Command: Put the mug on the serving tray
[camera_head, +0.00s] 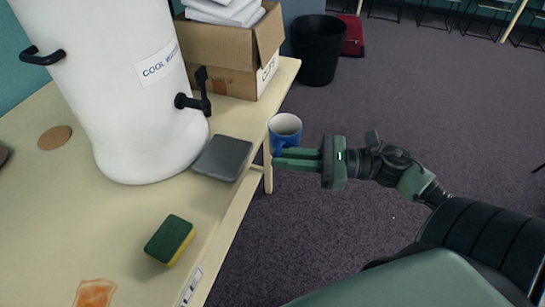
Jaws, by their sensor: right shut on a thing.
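The blue mug (285,125) with a pale inside is upright, just off the table's right edge. My right gripper (279,157) reaches in from the right and is shut on the mug, near its lower part. The fingers hide some of the mug's lower side. A flat dark grey tray (222,158), the only tray-like thing in view, lies on the table close to its right edge, left of the mug. It looks empty. My left gripper is not in view.
A large white container (135,95) with a black tap stands behind and left of the tray on the pale table (95,205). A cardboard box (232,50) is behind it. A green and yellow sponge (170,240) lies in front. A black bin (318,50) stands on the floor.

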